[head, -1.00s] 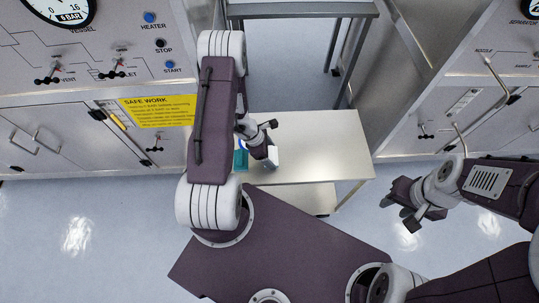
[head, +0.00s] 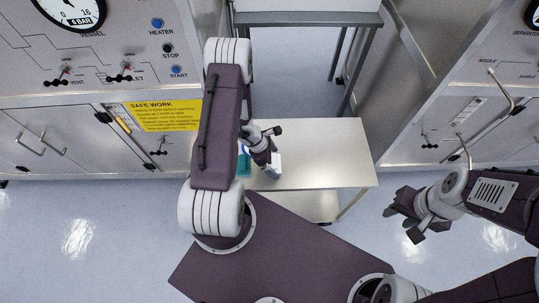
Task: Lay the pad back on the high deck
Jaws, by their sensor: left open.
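A small teal item (head: 243,166), partly hidden behind my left arm, lies on the low bench (head: 325,160). I cannot tell whether it is the pad. A small white block (head: 274,169) stands beside it, just below my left gripper. My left gripper (head: 270,146) is open over the bench's left part; whether it touches the block is unclear. A higher grey deck (head: 305,19) stands behind the bench at the top of the view, and its visible part looks bare. My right gripper (head: 403,222) is open and empty, over the floor at the right.
A panel cabinet (head: 60,120) with valves, buttons and a yellow sign (head: 165,115) stands at the left. Another cabinet (head: 455,100) stands at the right. The bench's right part is clear, with a lower shelf (head: 315,207) beneath.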

